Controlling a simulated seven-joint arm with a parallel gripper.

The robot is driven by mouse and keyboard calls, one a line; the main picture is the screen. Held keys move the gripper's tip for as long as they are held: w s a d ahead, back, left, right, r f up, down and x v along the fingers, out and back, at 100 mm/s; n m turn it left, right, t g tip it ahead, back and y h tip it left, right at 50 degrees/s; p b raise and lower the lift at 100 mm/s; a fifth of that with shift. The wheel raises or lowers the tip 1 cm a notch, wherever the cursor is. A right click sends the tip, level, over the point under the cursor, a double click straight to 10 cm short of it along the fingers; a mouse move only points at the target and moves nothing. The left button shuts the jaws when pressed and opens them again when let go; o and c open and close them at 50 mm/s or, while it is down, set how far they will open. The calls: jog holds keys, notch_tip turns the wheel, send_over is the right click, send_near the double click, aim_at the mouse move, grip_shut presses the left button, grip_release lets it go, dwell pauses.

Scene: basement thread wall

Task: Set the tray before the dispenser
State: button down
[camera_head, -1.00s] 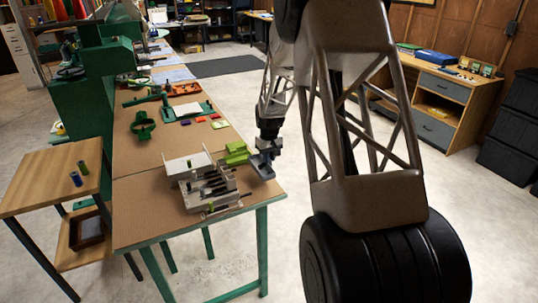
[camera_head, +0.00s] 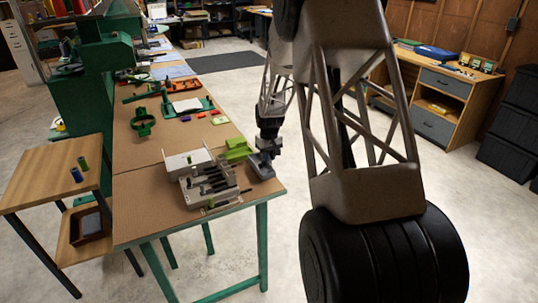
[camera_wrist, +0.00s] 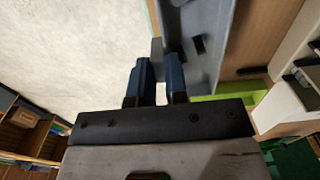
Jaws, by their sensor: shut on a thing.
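A small grey tray (camera_head: 262,166) is at the right edge of the near brown tabletop. It fills the upper middle of the wrist view (camera_wrist: 208,45). My gripper (camera_head: 268,146) is shut on the tray's wall, with its two dark blue fingers (camera_wrist: 159,75) either side of it. Whether the tray touches the tabletop is unclear. A beige slotted device (camera_head: 212,186), which looks like the dispenser, stands on the table just left of the tray. Its pale side also shows at the right of the wrist view (camera_wrist: 293,80).
A lime green block (camera_head: 236,148) lies close to the tray's left side. A green-framed holder (camera_head: 188,106) and small coloured pieces lie farther back. A wooden side table (camera_head: 45,175) stands left. Bare tabletop (camera_head: 145,205) shows left of the device.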

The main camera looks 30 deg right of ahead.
jog(key=shift+f, duration=0.6)
jog(key=shift+f, duration=0.45)
jog(key=c, duration=1.1)
grip_release()
jog(key=shift+o, duration=0.2)
jog(key=shift+r, duration=3.55)
